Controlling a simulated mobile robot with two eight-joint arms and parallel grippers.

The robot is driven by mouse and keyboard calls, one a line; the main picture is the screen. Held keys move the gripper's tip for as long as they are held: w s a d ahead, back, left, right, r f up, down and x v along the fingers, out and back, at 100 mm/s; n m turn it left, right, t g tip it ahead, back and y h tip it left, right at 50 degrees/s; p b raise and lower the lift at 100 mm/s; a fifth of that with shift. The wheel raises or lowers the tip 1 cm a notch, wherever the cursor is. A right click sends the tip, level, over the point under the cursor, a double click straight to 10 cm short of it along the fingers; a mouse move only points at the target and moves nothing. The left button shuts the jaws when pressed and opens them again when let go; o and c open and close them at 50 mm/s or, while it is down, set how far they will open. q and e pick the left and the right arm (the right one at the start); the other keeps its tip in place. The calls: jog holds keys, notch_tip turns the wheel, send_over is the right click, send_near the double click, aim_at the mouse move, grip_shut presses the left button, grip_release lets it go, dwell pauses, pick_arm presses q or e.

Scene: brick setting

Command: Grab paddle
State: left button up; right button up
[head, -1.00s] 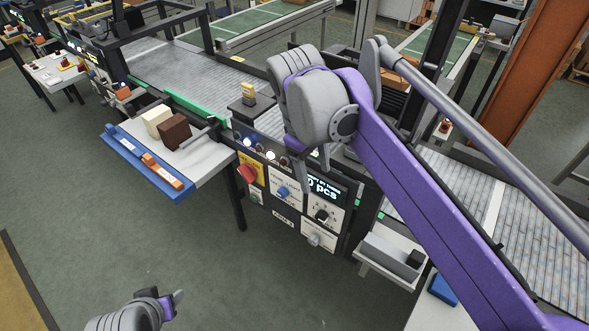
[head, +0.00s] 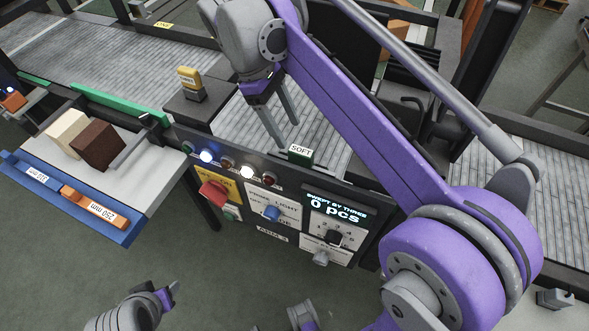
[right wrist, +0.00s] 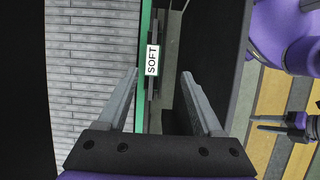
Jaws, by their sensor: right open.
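A small sign reading SOFT (head: 300,150) stands at the front edge of the conveyor, above the control panel. It also shows in the right wrist view (right wrist: 152,60), on a thin dark part. I cannot tell for sure that this is the paddle. My right gripper (head: 284,148) is open and empty, its fingertips just left of the sign in the head view. In the right wrist view the sign lies ahead, between the lines of the two fingers (right wrist: 160,74). My left gripper (head: 170,291) is low at the left, apart from everything; its opening is unclear.
The control panel (head: 268,237) has knobs, a red switch and a display reading 0 pcs. At left, a white shelf (head: 150,185) with a blue edge holds a cream block (head: 67,132) and a brown block (head: 97,146). A yellow-topped stamp-like item (head: 190,78) stands behind.

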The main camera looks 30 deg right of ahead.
aim_at(298, 149)
jog(key=x, duration=0.3)
jog(key=w+x, duration=0.1)
jog(key=x, duration=0.1)
jog(key=shift+f, duration=0.1)
jog(key=shift+s+d+f, duration=0.1)
jog(key=shift+s+f, duration=0.05)
jog(key=shift+s, duration=0.1)
jog(key=f, duration=0.2)
jog(key=d+f, duration=0.1)
jog(key=f, duration=0.1)
jog(key=shift+d+f+b, duration=0.1)
jog(key=shift+d+b, duration=0.05)
jog(key=shift+b, duration=0.2)
jog(key=shift+s+d+f, duration=0.15)
jog(key=shift+s+f, duration=0.15)
jog(key=shift+f, duration=0.15)
grip_shut()
